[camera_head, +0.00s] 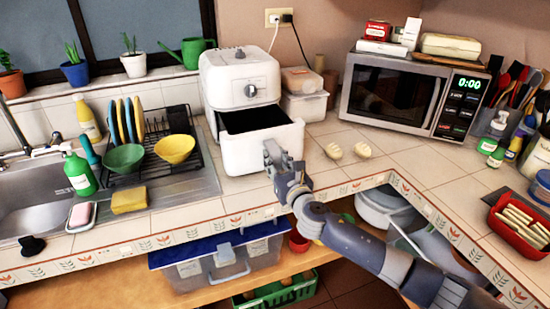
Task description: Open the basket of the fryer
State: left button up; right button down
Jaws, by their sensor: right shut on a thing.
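The white fryer (240,75) stands on the tiled counter near the middle of the head view, with a round dial on its front. Its basket (245,154) is pulled out toward me, and the dark inside shows from above. My right gripper (273,155) is at the right part of the basket's front, shut on the basket's handle. The handle itself is mostly hidden behind the fingers. My left gripper is not in view.
A dish rack (170,130) with bowls and plates stands left of the fryer. Plastic containers (303,100) stand close on its right. Two pale round items (363,150) lie on the counter before the microwave (390,97). The counter's front edge runs below my gripper.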

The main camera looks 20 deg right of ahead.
jog(key=c, duration=1.3)
grip_release()
jog(key=s, duration=1.2)
jog(key=shift+d, duration=0.25)
